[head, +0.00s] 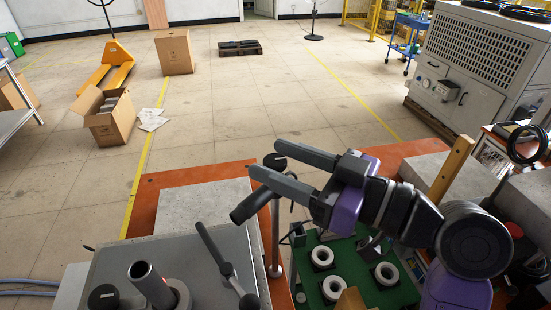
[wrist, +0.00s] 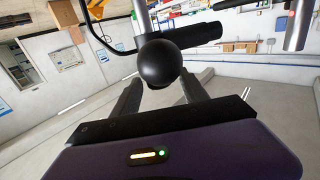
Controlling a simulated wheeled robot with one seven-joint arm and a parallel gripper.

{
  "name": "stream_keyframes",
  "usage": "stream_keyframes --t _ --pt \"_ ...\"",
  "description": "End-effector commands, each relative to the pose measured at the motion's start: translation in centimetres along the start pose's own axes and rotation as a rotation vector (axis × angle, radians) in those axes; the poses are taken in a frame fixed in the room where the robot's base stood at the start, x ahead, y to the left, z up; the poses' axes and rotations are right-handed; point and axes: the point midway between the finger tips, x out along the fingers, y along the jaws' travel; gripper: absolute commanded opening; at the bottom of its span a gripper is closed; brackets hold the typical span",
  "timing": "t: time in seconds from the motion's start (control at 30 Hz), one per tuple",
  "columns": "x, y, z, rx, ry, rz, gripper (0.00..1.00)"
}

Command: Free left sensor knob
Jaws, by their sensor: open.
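A round black knob (head: 274,160) sits high on a thin metal post (head: 275,235) beside the grey machine. In the wrist view the knob (wrist: 160,63) is a large black ball in front of the gripper, roughly centred between the fingers. A dark cylindrical sensor (head: 250,205) is on the same stand, and it also shows behind the knob in the wrist view (wrist: 192,35). My gripper (head: 267,160) is open, with one finger on each side of the knob. I cannot tell whether either finger touches it.
The grey machine top (head: 130,250) at the front left carries a lever (head: 214,250) and an upright metal tube (head: 150,285). A green tray (head: 350,268) with several white rings lies below my arm. A wooden bar (head: 450,170) stands to the right.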

Motion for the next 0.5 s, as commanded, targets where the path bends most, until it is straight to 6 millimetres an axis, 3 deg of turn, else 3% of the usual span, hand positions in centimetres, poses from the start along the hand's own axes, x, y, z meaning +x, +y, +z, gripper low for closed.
stream_keyframes --t 0.3,0.5 --pt "-5.2 0.1 0.2 -0.001 0.000 0.005 0.52" --pt "-6.8 0.1 0.1 -0.001 0.000 0.003 0.52"
